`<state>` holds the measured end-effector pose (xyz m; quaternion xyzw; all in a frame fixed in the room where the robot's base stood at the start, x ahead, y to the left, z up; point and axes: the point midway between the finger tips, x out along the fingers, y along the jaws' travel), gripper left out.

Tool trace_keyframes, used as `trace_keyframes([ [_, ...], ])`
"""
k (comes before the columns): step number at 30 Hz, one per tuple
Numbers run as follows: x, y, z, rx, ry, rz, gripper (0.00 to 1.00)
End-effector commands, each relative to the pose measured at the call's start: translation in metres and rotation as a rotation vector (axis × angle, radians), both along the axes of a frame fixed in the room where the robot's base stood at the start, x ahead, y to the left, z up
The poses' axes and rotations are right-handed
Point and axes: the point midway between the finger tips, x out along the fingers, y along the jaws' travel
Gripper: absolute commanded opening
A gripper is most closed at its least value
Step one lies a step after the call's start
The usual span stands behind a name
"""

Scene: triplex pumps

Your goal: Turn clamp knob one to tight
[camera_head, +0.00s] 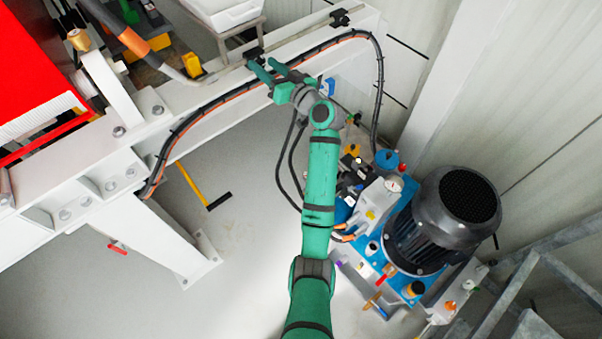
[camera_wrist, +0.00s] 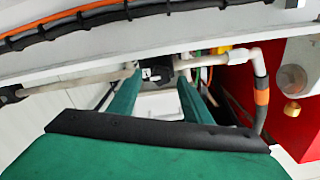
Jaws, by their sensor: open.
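My gripper (camera_head: 262,65) is open at the inner edge of the white beam (camera_head: 310,46). A small black clamp knob (camera_head: 255,53) sits on that edge, just beyond the fingertips. In the wrist view, a black knob with a white mark (camera_wrist: 157,74) shows between the two green fingers of my gripper (camera_wrist: 159,80). I cannot tell whether the fingers touch it. A second black clamp part (camera_head: 340,17) sits farther right on the beam. No label shows which knob is number one.
A black cable bundle with an orange line (camera_head: 215,102) runs along the beam. A pale pipe with an orange band (camera_head: 133,40) and a white tray (camera_head: 225,12) lie beyond it. A blue pump unit with a black motor (camera_head: 435,225) stands right of my arm.

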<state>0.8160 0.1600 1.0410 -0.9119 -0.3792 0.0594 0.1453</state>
Motion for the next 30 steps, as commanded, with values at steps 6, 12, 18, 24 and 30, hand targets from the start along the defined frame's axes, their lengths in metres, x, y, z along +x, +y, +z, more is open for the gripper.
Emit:
trace_keyframes([
  [6,-0.001,0.001,-0.001,-0.154,-0.154,0.000,0.45],
  [12,-0.013,-0.012,-0.001,-0.233,-0.231,-0.003,0.45],
  [18,-0.038,-0.035,-0.001,-0.231,-0.229,-0.001,0.45],
  [24,-0.062,-0.060,-0.001,-0.230,-0.229,-0.002,0.45],
  [30,-0.082,-0.076,-0.013,-0.226,-0.209,-0.014,0.45],
])
